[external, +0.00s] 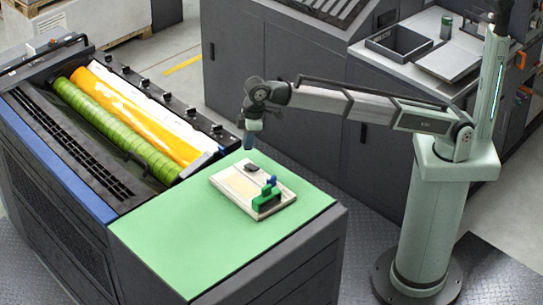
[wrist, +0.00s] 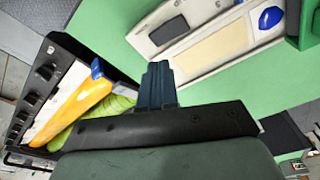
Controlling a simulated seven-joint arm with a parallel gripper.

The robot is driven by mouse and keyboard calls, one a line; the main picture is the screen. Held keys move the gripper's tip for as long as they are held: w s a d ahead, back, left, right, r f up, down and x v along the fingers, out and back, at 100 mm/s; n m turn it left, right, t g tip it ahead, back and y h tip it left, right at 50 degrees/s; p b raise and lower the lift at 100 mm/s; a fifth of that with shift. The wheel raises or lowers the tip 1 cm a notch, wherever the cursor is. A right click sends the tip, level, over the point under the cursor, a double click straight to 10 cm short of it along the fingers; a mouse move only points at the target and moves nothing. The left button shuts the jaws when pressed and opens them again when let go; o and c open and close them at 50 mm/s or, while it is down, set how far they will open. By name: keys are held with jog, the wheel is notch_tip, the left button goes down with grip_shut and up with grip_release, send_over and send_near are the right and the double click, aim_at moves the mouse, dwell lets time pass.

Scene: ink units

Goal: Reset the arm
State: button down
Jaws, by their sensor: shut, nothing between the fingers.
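My gripper (external: 249,140) hangs from the wrist above the far edge of the green worktop (external: 180,240). In the wrist view its fingers (wrist: 158,84) are shut together with nothing visible between them. The gripper is apart from the white tray (external: 226,182), which lies on the worktop in front of it. The tray also shows at the top of the wrist view (wrist: 190,65). It carries a dark pad (external: 251,167), a pale cream panel (wrist: 222,46), a small blue part (external: 271,181) and a green block (external: 266,200).
Left of the worktop is a press unit with a green roller (external: 110,125), an orange roller (external: 140,115) and a row of black knobs (external: 170,100). A grey bench (external: 425,60) with an open bin (external: 398,44) stands behind my arm. The worktop's front is bare.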

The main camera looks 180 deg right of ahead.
jog(key=shift+r, duration=0.45)
